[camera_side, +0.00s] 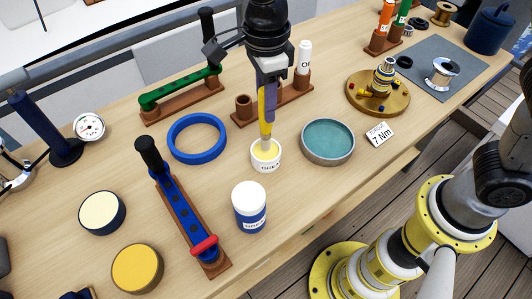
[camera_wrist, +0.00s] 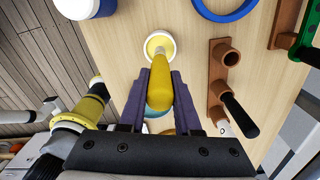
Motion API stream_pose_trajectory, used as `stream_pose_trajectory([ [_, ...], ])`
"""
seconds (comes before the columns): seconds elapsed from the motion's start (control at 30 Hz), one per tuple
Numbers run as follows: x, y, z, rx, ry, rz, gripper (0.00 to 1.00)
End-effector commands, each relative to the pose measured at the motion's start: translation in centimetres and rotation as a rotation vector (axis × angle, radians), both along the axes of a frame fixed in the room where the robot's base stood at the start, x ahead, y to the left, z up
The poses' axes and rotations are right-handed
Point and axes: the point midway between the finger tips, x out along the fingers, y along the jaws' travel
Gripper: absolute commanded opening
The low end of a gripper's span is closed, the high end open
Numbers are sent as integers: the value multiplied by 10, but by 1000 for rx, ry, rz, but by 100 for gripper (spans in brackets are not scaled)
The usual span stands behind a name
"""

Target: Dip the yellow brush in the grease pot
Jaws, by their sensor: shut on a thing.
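My gripper (camera_side: 268,108) points down over the bench, its purple fingers shut on the handle of the yellow brush (camera_side: 262,112). The brush hangs nearly upright, and its grey lower part (camera_side: 266,142) meets the mouth of the small white grease pot (camera_side: 266,163). Pale yellow grease shows around the brush end; how deep the tip sits is hard to tell. In the wrist view the brush (camera_wrist: 160,92) lies between both fingers (camera_wrist: 161,82) and points at the grease pot (camera_wrist: 160,38), partly covering its near rim.
A white jar with a blue label (camera_side: 249,207) stands in front of the pot. A teal-lined dish (camera_side: 328,141) is to the right, a blue ring (camera_side: 197,138) to the left. A brown holder (camera_side: 244,108) with a white-capped tool stands behind.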

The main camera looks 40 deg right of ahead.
Motion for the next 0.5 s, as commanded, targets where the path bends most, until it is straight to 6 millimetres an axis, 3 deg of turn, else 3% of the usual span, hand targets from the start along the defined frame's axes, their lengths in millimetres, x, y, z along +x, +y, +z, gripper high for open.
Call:
stream_pose_trajectory([
  [0.23, -1, 0, -14, -1, 2, 0, 0],
  [0.5, 0, 0, -16, 0, 0, 0, 0],
])
